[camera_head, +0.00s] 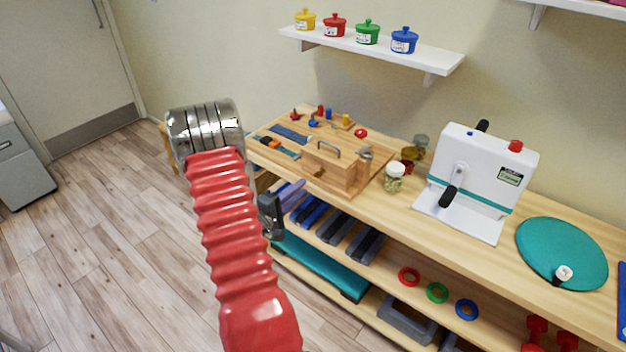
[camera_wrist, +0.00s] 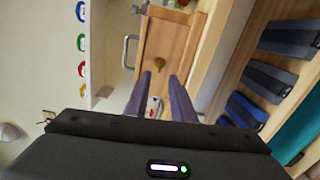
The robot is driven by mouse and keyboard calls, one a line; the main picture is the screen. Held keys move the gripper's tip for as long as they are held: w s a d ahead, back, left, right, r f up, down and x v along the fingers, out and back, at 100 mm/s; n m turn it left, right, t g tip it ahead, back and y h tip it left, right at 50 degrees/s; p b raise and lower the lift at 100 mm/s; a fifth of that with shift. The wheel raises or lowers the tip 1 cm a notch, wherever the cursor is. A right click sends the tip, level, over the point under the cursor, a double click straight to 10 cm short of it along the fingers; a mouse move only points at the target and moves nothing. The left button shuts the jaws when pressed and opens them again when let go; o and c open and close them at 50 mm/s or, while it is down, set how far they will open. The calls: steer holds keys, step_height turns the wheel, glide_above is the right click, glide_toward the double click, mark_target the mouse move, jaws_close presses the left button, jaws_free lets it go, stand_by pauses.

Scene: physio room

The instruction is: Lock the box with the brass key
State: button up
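The wooden box (camera_head: 342,173) stands on the workbench, with a metal handle on its top. It also shows in the wrist view (camera_wrist: 177,37), seen from its front. The brass key (camera_wrist: 159,64) shows as a small yellowish shape against the box's front face. I cannot tell how deep it sits in the lock. In the head view it is a tiny brass spot (camera_head: 319,174). My gripper (camera_head: 301,186) is in front of the box. In the wrist view its two purple fingers (camera_wrist: 160,77) are apart, with the key just beyond their tips and nothing between them.
The workbench (camera_head: 455,238) also carries a jar (camera_head: 394,178), a white crank device (camera_head: 477,180) and a teal disc (camera_head: 562,252). Tools and coloured pegs lie left of the box. Grey-blue weights (camera_head: 338,229) fill the shelf below my gripper. Open floor lies to the left.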

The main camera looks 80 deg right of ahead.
mark_target(319, 174)
steer(key=x, duration=0.7)
steer(key=shift+s+d, duration=0.15)
steer(key=shift+d, duration=0.1)
steer(key=shift+c, duration=0.2)
jaws_close()
steer(key=shift+a, duration=0.1)
